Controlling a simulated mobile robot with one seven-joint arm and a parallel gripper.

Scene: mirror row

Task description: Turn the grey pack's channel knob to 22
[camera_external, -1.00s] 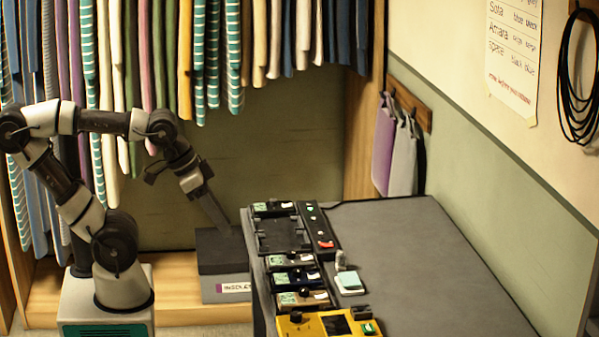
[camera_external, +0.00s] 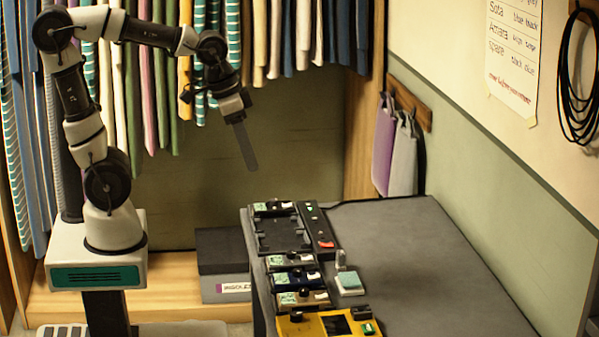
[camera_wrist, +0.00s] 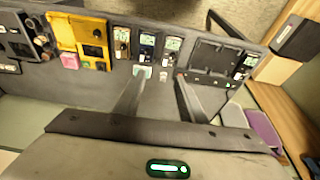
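The grey pack (camera_external: 290,261), with a green screen and a dark knob, sits in the row along the left edge of the dark table, just in front of an empty black tray. It also shows in the wrist view (camera_wrist: 172,46), top centre; its knob setting is too small to read. My gripper (camera_external: 250,165) is empty in the air above and behind the row, apart from every pack. In the wrist view its two fingers (camera_wrist: 160,78) are spread apart, pointing towards the row.
A navy pack (camera_external: 293,278), a tan pack (camera_external: 302,299) and a yellow unit (camera_external: 310,326) sit nearer in the row. The black tray (camera_external: 262,238) and another screened pack (camera_external: 273,208) are farther back. A teal-topped block (camera_external: 350,281) stands right of the row. The table's right side is clear.

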